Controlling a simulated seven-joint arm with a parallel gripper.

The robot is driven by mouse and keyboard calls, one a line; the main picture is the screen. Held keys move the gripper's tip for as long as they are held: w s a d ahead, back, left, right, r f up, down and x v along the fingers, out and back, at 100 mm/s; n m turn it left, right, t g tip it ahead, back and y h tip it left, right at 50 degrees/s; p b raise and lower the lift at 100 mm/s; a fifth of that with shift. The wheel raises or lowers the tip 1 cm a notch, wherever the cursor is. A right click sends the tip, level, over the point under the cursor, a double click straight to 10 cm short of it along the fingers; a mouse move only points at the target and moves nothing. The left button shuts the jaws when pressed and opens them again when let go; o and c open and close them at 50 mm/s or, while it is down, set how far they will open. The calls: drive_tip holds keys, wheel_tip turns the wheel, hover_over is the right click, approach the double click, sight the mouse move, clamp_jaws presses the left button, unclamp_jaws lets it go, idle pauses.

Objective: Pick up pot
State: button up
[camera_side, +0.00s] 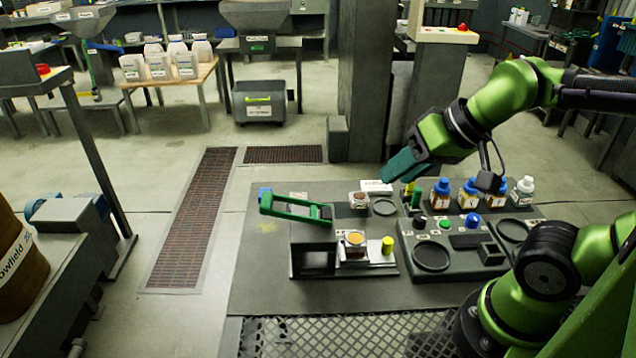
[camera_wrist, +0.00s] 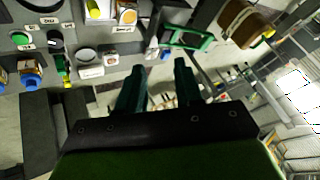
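Two small pots stand on the dark work table. One pot with an orange filling (camera_side: 355,240) sits on the metal stand at the middle; it also shows at the top of the wrist view (camera_wrist: 128,16). Another pot with a brownish filling (camera_side: 358,200) stands farther back, beside a shallow round dish; it appears in the wrist view (camera_wrist: 111,59). I cannot tell which one is the task's pot. My gripper (camera_side: 386,177) hangs above the back of the table, apart from both pots. In the wrist view its two teal fingers (camera_wrist: 157,78) are spread with nothing held between them.
A green lever (camera_side: 296,208) rises left of the orange pot. A yellow-capped cylinder (camera_side: 388,245) stands just right of it. A control panel (camera_side: 455,268) with knobs and several blue-capped bottles (camera_side: 467,194) fill the right side.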

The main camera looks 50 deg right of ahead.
idle(0.4)
drive_tip(key=o, duration=0.8)
